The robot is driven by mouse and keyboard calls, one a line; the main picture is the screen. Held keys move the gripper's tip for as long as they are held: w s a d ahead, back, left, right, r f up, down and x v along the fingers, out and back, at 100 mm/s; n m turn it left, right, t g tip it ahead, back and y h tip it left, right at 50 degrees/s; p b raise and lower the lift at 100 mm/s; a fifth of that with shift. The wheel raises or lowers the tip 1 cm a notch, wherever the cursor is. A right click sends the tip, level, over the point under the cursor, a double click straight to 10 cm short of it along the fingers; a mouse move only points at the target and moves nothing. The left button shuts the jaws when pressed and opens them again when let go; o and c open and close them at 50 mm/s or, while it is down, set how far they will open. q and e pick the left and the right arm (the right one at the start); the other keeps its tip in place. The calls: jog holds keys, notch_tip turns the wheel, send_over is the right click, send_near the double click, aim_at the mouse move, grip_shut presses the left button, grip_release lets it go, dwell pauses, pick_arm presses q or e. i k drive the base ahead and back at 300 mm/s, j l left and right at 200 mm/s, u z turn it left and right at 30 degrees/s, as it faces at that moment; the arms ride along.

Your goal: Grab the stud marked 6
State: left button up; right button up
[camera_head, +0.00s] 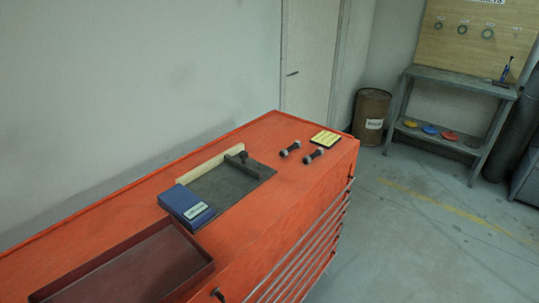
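Two short dark studs with pale grey ends lie on the orange cabinet top (262,215), near its far right end. One is the left stud (290,149), and the other is the right stud (314,156), just beside it. They lie apart from each other. No number can be read on either, so I cannot tell which is marked 6. Neither of my grippers is in view.
A dark plate (225,188) with a dark fitting (242,158) and a blue box (187,206) lie left of the studs. A yellow-faced item (325,139) lies behind them. An empty dark red tray (135,272) is nearest. A shelved bench (455,80) stands far right.

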aim_at(308, 160)
jog(key=i+l+u, duration=0.15)
jog(key=u, duration=0.25)
jog(key=l+u, duration=0.35)
jog(key=i+l+u, duration=0.1)
jog(key=l+u, duration=0.3)
